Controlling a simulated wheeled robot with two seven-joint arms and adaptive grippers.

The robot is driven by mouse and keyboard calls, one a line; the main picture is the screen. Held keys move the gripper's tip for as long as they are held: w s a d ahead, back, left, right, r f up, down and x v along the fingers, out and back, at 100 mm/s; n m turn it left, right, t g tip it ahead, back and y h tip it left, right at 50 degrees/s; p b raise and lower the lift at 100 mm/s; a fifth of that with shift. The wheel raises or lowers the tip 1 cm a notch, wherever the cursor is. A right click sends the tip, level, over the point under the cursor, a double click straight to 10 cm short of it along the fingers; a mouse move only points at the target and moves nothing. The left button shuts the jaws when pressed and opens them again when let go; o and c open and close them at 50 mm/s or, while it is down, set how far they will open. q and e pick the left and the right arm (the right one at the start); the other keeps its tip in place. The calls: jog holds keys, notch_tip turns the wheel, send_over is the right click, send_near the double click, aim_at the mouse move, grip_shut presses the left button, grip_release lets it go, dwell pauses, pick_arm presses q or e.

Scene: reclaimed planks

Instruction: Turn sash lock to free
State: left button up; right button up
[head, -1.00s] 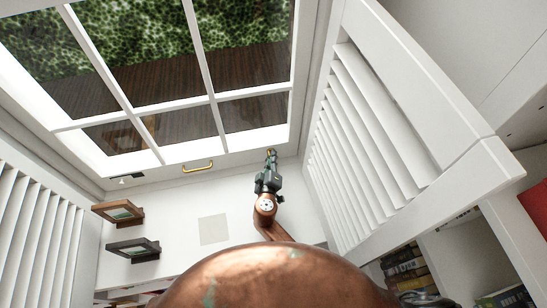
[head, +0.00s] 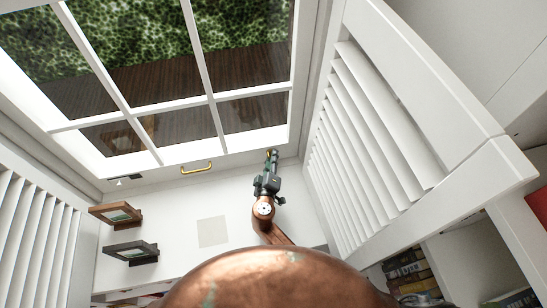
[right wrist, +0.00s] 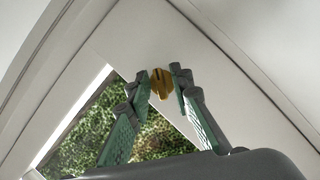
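The sash lock is a small brass piece (right wrist: 160,83) on the white window frame, with a dark slot line in its face. In the right wrist view it sits between the tips of my right gripper (right wrist: 162,76). The green-padded fingers are apart, one on each side of the lock, and I see a gap at each side. In the head view my right gripper (head: 272,154) reaches up to the lower right corner of the window sash, and it mostly hides the lock. My left gripper is in neither view.
A brass pull handle (head: 196,168) is on the bottom rail of the window (head: 150,100). White louvred shutters (head: 375,130) stand close on the right, with more on the left. Two small frames (head: 116,213) stand on the left, and books (head: 407,268) at the lower right.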

jog(key=shift+o, duration=0.2)
jog(key=shift+s, duration=0.1)
jog(key=v, duration=0.7)
jog(key=shift+s, duration=0.15)
